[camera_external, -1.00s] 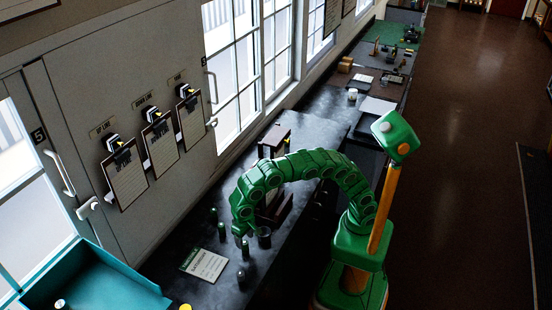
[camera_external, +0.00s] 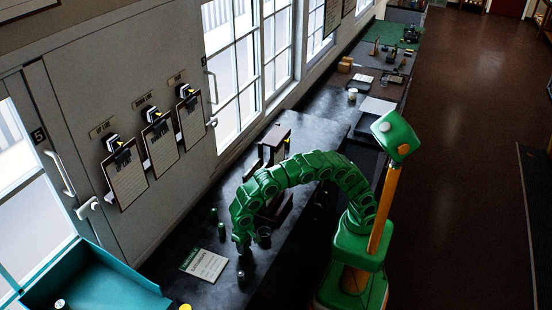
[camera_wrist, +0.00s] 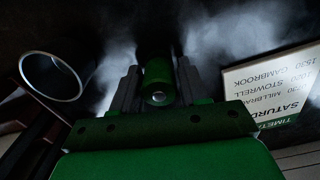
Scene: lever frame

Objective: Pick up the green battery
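The green battery (camera_wrist: 158,82) stands between the two fingers of my gripper (camera_wrist: 158,88) in the wrist view, its pale end facing the camera. A finger is on each side of it, with narrow dark gaps seeming to show between fingers and battery. The gripper looks open around it. In the external view my gripper (camera_external: 242,246) is low over the dark bench and hides this battery.
A dark cup (camera_external: 264,236) is close on the right; a timetable card (camera_external: 204,264) lies left. A teal box (camera_external: 100,285) stands front left.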

